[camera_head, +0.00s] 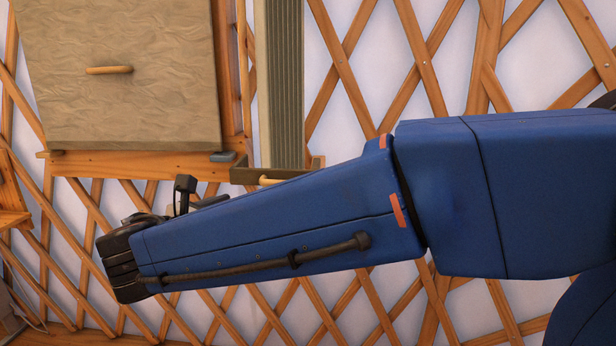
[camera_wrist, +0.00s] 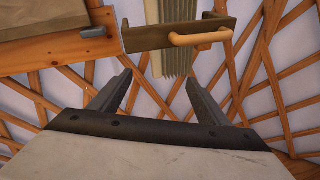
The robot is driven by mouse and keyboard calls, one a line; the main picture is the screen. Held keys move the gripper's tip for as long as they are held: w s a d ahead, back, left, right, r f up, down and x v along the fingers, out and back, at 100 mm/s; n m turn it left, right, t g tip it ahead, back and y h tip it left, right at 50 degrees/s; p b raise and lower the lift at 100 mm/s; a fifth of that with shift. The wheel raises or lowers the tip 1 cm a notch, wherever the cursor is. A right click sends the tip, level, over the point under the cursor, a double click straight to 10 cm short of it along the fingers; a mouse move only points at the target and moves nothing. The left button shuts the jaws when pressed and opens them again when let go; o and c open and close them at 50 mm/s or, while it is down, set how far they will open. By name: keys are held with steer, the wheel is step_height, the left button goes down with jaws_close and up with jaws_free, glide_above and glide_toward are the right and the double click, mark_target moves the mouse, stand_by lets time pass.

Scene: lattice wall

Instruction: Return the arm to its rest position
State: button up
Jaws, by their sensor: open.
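My blue arm stretches across the head view from the right edge to the lower left. Its dark wrist end is at the left, and the fingers are mostly hidden there. In the wrist view my gripper (camera_wrist: 158,98) is open, with two dark fingers apart and nothing between them. Beyond the fingertips is a small brown drawer-like box (camera_wrist: 150,38) with a light wooden handle (camera_wrist: 201,37). The box also shows in the head view (camera_head: 243,174), partly hidden behind my arm. My fingers look clear of it.
A wooden cabinet door (camera_head: 120,95) with a handle (camera_head: 109,70) is at the upper left. A wooden ledge (camera_head: 130,164) runs below it, with a small grey-blue piece (camera_head: 222,157) at its end. A ribbed vertical panel (camera_head: 285,90) stands beside it. Lattice wall fills the background.

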steer(key=s+d+f+m+g+h, duration=0.1)
steer(key=d+f+m+g, duration=0.25)
steer(key=d, duration=0.75)
steer(key=s+d+f+m+g, duration=0.1)
steer(key=d+f+m+g, duration=0.3)
steer(key=d, duration=0.7)
steer(key=d+f+m+g+h, duration=0.15)
steer(key=d+m, duration=0.35)
steer(key=d, duration=0.5)
steer(key=s+d+f+m+y, duration=0.3)
steer(key=s+d+f+m, duration=0.2)
steer(key=s+m, duration=0.4)
steer(key=s+d+f+m+g+y, duration=0.1)
steer(key=s+d+f+m+y, duration=0.2)
steer(key=s+d+f+m, duration=0.2)
steer(key=s+d+m, duration=0.1)
steer(key=s+m, duration=0.2)
steer(key=s, duration=0.1)
steer(key=shift+m+y, duration=0.35)
